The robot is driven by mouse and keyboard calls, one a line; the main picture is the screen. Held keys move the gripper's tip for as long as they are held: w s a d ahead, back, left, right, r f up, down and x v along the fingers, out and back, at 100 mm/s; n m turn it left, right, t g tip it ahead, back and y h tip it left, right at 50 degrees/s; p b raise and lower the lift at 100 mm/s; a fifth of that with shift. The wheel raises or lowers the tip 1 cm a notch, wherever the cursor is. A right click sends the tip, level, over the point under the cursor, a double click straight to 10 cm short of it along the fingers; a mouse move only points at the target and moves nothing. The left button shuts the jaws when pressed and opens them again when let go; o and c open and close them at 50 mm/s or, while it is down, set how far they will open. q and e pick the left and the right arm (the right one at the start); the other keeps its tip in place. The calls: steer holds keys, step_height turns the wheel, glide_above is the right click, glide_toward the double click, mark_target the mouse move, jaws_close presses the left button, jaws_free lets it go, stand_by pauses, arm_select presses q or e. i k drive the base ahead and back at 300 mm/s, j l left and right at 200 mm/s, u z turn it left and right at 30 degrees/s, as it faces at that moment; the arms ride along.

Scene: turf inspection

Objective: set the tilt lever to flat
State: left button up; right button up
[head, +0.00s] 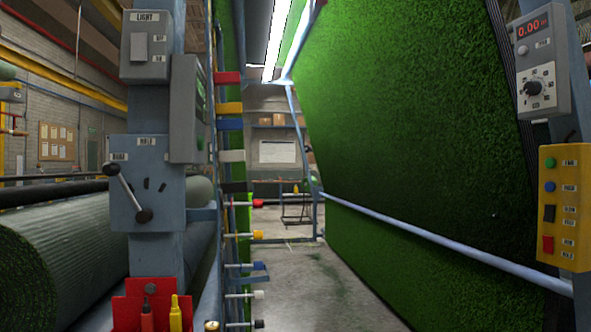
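A lever (128,193) with black ends sits on a grey-blue box (175,205) on the left post. Dark slots show to the right of the lever. Neither of my grippers is in view.
A light box (147,45) and a grey panel (188,108) are above the lever. A red holder (128,310) with tools is below. At right are a dial box (545,103) and a yellow button box (565,245). A turf sheet (400,110) slopes overhead; the floor aisle (310,285) is clear.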

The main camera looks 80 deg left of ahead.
mark_target(110, 169)
steer(key=k+l+z, duration=0.1)
steer(key=k+z, duration=0.35)
steer(key=k, duration=0.4)
steer(key=k+z, duration=0.45)
steer(key=k, duration=0.4)
